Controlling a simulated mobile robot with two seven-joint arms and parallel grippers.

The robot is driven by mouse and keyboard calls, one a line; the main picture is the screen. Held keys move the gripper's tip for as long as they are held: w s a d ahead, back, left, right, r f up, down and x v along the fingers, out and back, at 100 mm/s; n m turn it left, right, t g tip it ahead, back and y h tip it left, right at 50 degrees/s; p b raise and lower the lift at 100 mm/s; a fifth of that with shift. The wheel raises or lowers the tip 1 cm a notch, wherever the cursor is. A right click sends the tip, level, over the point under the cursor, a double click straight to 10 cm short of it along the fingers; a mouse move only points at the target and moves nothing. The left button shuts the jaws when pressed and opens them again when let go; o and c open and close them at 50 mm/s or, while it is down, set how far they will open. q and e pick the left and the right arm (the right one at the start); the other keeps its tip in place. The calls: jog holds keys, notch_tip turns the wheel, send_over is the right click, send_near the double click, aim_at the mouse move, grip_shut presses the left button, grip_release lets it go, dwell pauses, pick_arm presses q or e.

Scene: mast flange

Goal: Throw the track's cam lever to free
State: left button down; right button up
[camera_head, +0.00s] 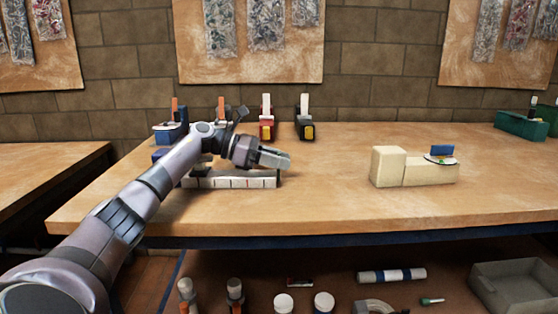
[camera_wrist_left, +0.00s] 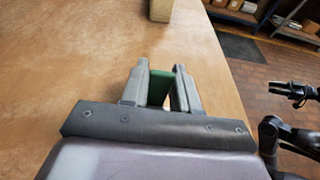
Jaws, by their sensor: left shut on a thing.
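The track (camera_head: 230,182) is a low, pale strip with dark and red marks, lying along the bench under my left arm. My left gripper (camera_head: 284,160) is over its right end, pointing right. In the left wrist view the gripper (camera_wrist_left: 160,90) is shut on a green piece (camera_wrist_left: 160,87), with a finger on each side. The green piece may be the cam lever; only a small part of it shows. In the head view the gripper hides it. My right gripper is not in the head view; dark links at the right of the wrist view look like my other arm.
A cream stepped block (camera_head: 388,167) with a blue piece and a round disc stands to the right. Red (camera_head: 266,130) and black (camera_head: 305,131) holders stand behind the gripper. A green box (camera_head: 520,126) is at the far right. The front bench strip is clear.

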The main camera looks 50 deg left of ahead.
aim_at(278, 153)
pick_arm(q)
jog(key=c, duration=0.9)
grip_release()
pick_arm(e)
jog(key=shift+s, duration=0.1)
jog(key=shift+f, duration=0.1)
pick_arm(q)
jog(key=shift+r, duration=0.5)
notch_tip(278, 153, up, 5)
jog(key=shift+r+p, duration=0.15)
jog(key=shift+p, duration=0.85)
notch_tip(278, 153, up, 14)
jog(key=p, duration=0.5)
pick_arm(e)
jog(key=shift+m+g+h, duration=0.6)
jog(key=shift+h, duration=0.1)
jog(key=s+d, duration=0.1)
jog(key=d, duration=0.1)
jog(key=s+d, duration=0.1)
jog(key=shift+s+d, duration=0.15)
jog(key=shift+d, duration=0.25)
